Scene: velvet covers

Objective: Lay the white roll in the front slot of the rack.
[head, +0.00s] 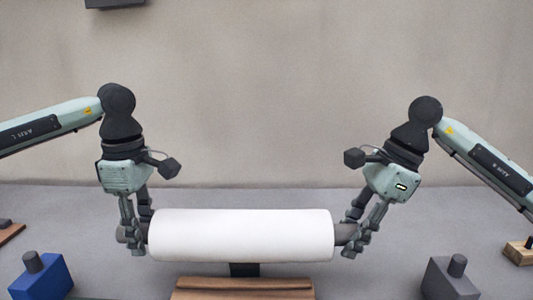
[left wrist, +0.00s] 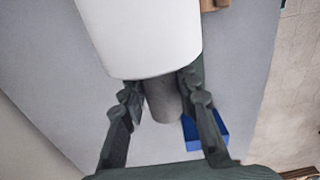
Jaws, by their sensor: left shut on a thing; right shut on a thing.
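The white roll (head: 240,235) lies level between my two grippers in the head view, with a grey core end sticking out at each side. My left gripper (head: 136,240) is shut on the left core end. In the left wrist view my left gripper (left wrist: 165,105) has its fingers on both sides of the grey core, beside the white roll (left wrist: 140,35). My right gripper (head: 355,240) is shut on the right core end. The roll appears held above a brown wooden piece (head: 242,290); I cannot tell whether this is part of the rack. No slot can be made out.
A blue block with a dark knob (head: 40,277) stands at the front left, and a grey block with a knob (head: 450,280) at the front right. Small wooden pieces show at the left edge and at the right edge (head: 520,251). The grey surface behind the roll is clear.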

